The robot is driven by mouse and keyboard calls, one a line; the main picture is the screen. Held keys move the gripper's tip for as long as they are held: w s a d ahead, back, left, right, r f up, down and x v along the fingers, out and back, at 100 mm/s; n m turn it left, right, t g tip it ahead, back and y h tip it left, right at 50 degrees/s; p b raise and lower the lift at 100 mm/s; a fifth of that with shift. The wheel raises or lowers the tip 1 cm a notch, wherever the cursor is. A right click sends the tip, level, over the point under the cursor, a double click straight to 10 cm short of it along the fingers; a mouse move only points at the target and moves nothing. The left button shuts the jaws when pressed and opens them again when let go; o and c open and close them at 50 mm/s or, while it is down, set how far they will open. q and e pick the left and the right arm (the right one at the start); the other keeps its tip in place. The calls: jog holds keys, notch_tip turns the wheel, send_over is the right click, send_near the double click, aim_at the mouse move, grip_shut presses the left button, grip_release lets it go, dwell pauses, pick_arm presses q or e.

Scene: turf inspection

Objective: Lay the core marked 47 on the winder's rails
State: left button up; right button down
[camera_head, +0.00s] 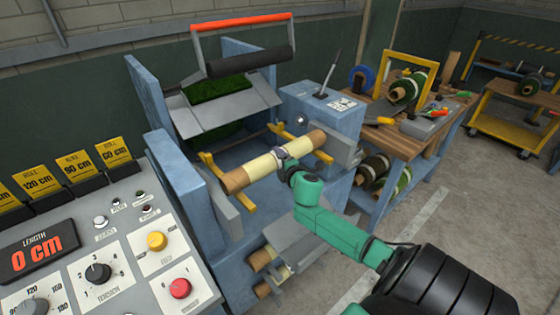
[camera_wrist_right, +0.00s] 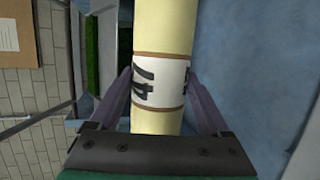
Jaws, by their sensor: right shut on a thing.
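My right gripper (camera_head: 284,160) is shut around the middle of a core (camera_head: 262,164), a pale yellow tube with brown ends. The core lies level across the winder (camera_head: 229,251), close over the left yellow rail (camera_head: 229,186) and right yellow rail (camera_head: 291,134). I cannot tell whether it touches them. In the right wrist view, the core (camera_wrist_right: 164,28) passes between both fingers of the gripper (camera_wrist_right: 164,88). Its white band (camera_wrist_right: 168,78) carries dark sideways marks, partly hidden and not clearly readable. My left gripper is not in view.
The control panel (camera_head: 124,193) with knobs stands at the left; its display reads 0 cm. More cores (camera_head: 262,260) lie low on the winder's front. A wooden bench (camera_head: 408,140) with rolls and tools stands at the right, a yellow cart (camera_head: 505,112) beyond. Floor at right is clear.

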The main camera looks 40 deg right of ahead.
grip_release()
jog(key=shift+r, duration=0.15)
jog(key=shift+a, duration=0.1)
